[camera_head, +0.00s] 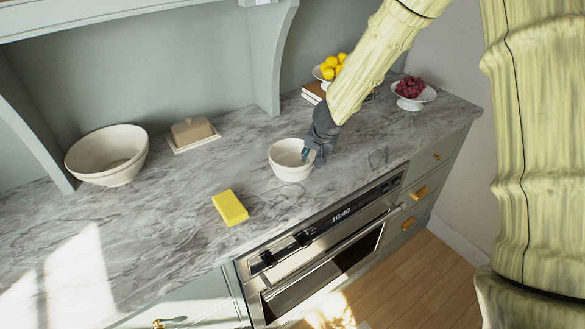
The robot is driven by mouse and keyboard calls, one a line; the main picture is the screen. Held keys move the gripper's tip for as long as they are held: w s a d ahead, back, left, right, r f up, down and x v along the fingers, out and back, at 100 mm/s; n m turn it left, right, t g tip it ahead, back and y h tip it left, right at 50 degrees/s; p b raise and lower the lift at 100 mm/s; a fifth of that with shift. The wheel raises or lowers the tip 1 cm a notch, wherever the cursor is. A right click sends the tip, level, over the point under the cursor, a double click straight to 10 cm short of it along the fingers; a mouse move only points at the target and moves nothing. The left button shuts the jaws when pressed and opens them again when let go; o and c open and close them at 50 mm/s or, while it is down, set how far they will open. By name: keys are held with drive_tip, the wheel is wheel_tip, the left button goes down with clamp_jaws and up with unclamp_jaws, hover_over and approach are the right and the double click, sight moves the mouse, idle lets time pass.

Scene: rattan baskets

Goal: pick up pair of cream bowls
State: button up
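A small cream-white bowl (289,172) stands upright on the grey marble counter, left of my gripper. I cannot tell whether a second bowl is nested in it. My dark gripper (307,155) reaches down at the bowl's right rim, with a fingertip showing over the bowl's inside. The other finger is hidden, so I cannot tell whether it is open or shut on the rim. A larger cream bowl (107,155) stands apart at the left of the counter, near the back wall.
A yellow sponge (230,207) lies front left of the small bowl. A covered butter dish (193,133) stands at the back. Lemons (333,66) and a dish of red grapes (411,91) are behind my arm. An oven (325,240) sits under the counter's front edge.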

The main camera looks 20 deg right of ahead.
drive_tip(key=shift+w+f, duration=0.25)
drive_tip(key=shift+f, duration=0.15)
drive_tip(key=shift+s+r, duration=0.1)
drive_tip(key=shift+c, duration=0.5)
clamp_jaws()
